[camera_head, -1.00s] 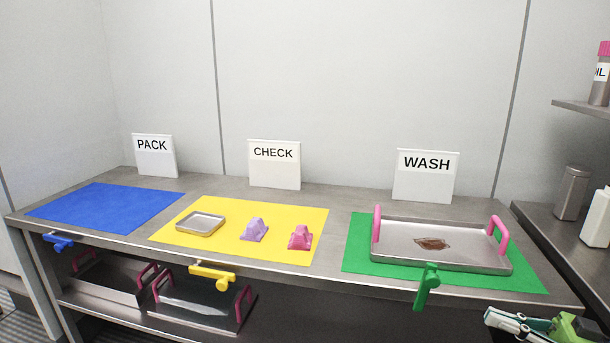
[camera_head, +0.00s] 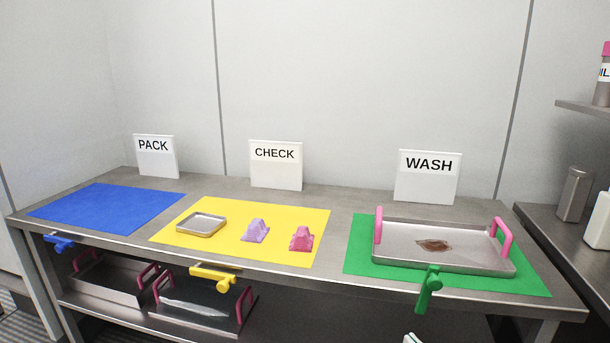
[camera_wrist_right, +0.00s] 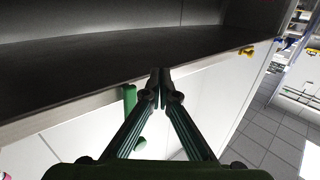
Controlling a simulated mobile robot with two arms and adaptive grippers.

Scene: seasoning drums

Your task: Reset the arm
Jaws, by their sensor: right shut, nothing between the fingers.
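My right gripper (camera_wrist_right: 160,76) is shut with nothing between its fingertips. In the right wrist view its fingers point at the front edge of a dark metal shelf (camera_wrist_right: 90,57). In the head view only a small pale tip of the right gripper (camera_head: 411,338) shows at the bottom edge, below the green clamp. The green clamp (camera_head: 429,289) hangs on the table's front edge, and a green piece (camera_wrist_right: 130,100) also shows left of the fingers in the wrist view. My left gripper is not in view.
A metal tray (camera_head: 395,245) with pink handles and a brown stain sits on the green mat (camera_head: 358,262). The yellow mat (camera_head: 300,215) holds a small tray (camera_head: 201,224) and purple and pink pieces. The blue mat (camera_head: 107,207) is bare. Trays lie on the lower shelf.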

